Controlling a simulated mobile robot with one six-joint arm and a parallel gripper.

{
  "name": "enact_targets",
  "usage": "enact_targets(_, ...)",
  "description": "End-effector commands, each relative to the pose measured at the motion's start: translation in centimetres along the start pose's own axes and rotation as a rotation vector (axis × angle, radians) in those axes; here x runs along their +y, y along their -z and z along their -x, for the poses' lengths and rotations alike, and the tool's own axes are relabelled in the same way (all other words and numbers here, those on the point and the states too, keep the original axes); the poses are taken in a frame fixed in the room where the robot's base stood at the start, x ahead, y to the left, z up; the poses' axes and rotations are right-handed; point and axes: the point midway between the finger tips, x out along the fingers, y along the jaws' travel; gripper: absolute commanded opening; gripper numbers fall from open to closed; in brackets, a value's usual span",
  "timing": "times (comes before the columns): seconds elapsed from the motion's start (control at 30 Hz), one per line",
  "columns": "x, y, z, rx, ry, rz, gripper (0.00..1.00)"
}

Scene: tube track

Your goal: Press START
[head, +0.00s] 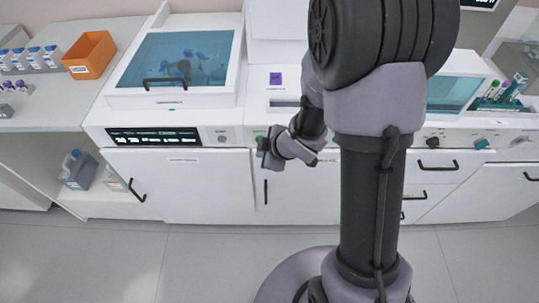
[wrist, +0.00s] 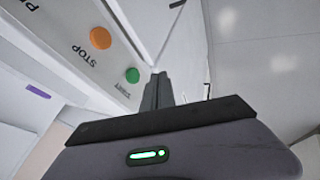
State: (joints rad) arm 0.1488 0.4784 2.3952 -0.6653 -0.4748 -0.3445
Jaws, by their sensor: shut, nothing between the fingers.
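The green button (wrist: 132,75) shows in the wrist view on the white front panel, with a small upside-down label beside it that is too blurred to read surely. An orange button (wrist: 100,38) labelled STOP, upside down, sits farther along the same panel. My gripper (wrist: 158,80) is shut and empty. In the wrist view its fingertips are just right of the green button, and I see no contact. In the head view my gripper (head: 266,150) is at the machine's front edge and hides much of the panel there.
A machine with a blue clear lid (head: 180,60) and a black display (head: 154,137) stands left of my gripper. An orange bin (head: 90,54) is at the far left. A rack of green-capped tubes (head: 500,95) is at the right.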

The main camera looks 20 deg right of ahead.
Motion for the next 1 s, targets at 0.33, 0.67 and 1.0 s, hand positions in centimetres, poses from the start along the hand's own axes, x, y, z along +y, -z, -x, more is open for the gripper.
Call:
enact_targets(0.33, 3.4, -0.1, -2.3, -0.001, -0.001, 0.0, 0.0)
enact_targets(0.67, 3.5, -0.1, -2.4, -0.001, -0.001, 0.0, 0.0)
enact_targets(1.0, 5.4, 0.0, -3.3, 0.001, -0.004, -0.001, 0.0)
